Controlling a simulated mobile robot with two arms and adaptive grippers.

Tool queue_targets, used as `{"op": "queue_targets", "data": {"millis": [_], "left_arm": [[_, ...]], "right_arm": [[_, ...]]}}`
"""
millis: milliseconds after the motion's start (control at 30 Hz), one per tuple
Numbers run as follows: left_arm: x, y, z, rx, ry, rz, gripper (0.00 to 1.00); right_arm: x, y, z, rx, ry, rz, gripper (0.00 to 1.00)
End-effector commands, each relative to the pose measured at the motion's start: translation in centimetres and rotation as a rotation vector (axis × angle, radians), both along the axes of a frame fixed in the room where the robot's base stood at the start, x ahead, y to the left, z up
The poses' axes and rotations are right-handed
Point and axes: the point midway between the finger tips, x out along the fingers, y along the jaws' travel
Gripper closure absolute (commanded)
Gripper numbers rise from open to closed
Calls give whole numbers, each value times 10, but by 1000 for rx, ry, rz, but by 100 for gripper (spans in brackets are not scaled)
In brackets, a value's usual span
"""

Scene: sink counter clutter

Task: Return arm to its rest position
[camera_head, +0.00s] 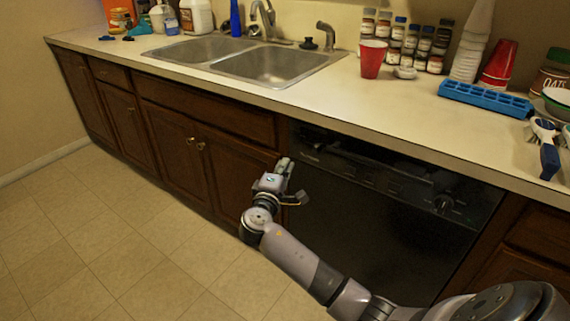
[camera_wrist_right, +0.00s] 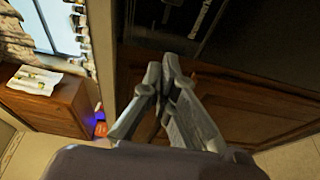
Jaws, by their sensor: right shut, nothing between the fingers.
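My right arm (camera_head: 300,262) comes in from the lower right in the head view and reaches out in front of the cabinets, below the counter edge. Its gripper (camera_head: 289,178) is in front of the left side of the black dishwasher (camera_head: 395,205), beside a cabinet door. In the right wrist view the fingers of this gripper (camera_wrist_right: 160,75) meet at their tips, with nothing between them. My left gripper is not in view.
The counter (camera_head: 400,100) holds a double sink (camera_head: 270,65), a red cup (camera_head: 373,58), several spice jars (camera_head: 410,45), a blue ice tray (camera_head: 486,98) and a brush (camera_head: 547,150). The tiled floor (camera_head: 120,235) is clear at the left.

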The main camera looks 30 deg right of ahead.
Motion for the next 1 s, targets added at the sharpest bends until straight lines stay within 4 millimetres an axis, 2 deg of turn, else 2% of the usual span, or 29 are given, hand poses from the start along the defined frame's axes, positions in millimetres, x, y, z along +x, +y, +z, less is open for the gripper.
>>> {"op": "queue_targets", "data": {"millis": [333, 400, 467, 567, 700, 767, 800, 867, 900, 967, 1000], "left_arm": [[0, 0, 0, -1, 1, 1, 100], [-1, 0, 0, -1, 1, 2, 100], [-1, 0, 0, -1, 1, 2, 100], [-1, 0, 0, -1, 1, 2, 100], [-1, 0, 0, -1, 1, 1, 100], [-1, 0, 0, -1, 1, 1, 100], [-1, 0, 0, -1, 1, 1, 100], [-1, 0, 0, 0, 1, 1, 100], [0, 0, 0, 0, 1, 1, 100], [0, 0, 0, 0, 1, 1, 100], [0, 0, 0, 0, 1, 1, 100]], "right_arm": [[0, 0, -2, 2, 2, 1, 100], [-1, 1, -11, 17, 16, 8, 100], [-3, 3, -30, 45, 43, 19, 100], [-13, 8, -82, 136, 116, 48, 100], [-47, 25, -181, 331, 249, 87, 100], [-67, 34, -222, 422, 299, 93, 100], [-82, 40, -249, 483, 331, 96, 100], [-107, 51, -286, 578, 377, 92, 100], [-125, 58, -310, 640, 407, 85, 100], [-155, 69, -344, 737, 445, 70, 100], [-176, 78, -366, 804, 470, 55, 100]]}}
